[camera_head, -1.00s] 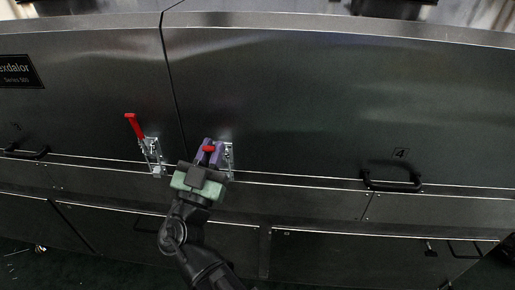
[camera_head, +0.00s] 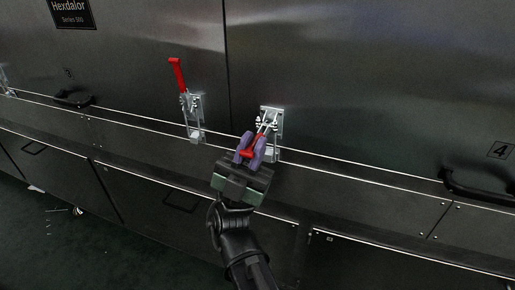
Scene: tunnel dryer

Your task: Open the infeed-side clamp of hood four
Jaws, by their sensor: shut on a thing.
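Hood four (camera_head: 370,90) is the dark metal cover right of the vertical seam, with a "4" label (camera_head: 501,150) at the right. Its clamp (camera_head: 272,122) is a silver toggle clamp just right of the seam. My gripper (camera_head: 250,150) has purple fingers shut on the clamp's red handle (camera_head: 248,154). The handle points out and down from the clamp plate, toward my wrist. The fingers hide part of the handle and the lower clamp.
Another clamp (camera_head: 193,108), left of the seam, has its red handle (camera_head: 177,75) standing up. Black grab handles stick out at the right (camera_head: 478,187) and far left (camera_head: 74,99). Lower panels (camera_head: 150,195) run below the ledge. Dark floor shows at lower left.

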